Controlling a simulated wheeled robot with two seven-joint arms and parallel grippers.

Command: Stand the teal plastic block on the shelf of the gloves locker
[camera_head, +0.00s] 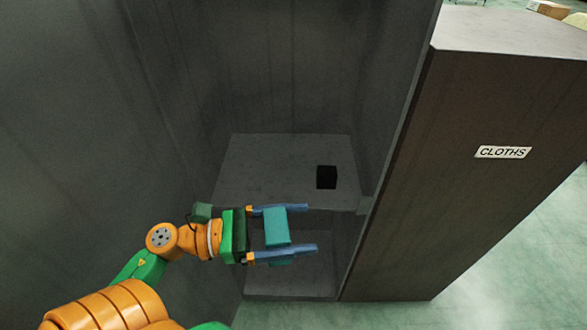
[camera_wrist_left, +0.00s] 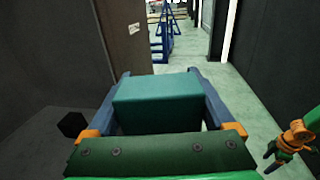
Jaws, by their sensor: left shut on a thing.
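The teal plastic block (camera_head: 277,226) is between the fingers of my left gripper (camera_head: 283,232), which is shut on it. In the left wrist view the block (camera_wrist_left: 158,103) fills the space between the blue fingers. The gripper points right, in front of the open locker. The locker shelf (camera_head: 265,165) is a grey board behind the gripper, and the block overlaps its front edge in the picture. I cannot tell the exact gap between them. No gloves label is in view.
A black cube (camera_head: 326,177) stands on the shelf's right part; the shelf left of it is bare. A lower compartment (camera_head: 290,285) is below. Dark walls flank the opening. A brown panel labelled CLOTHS (camera_head: 502,152) stands at right. A blue frame (camera_wrist_left: 163,35) stands farther off.

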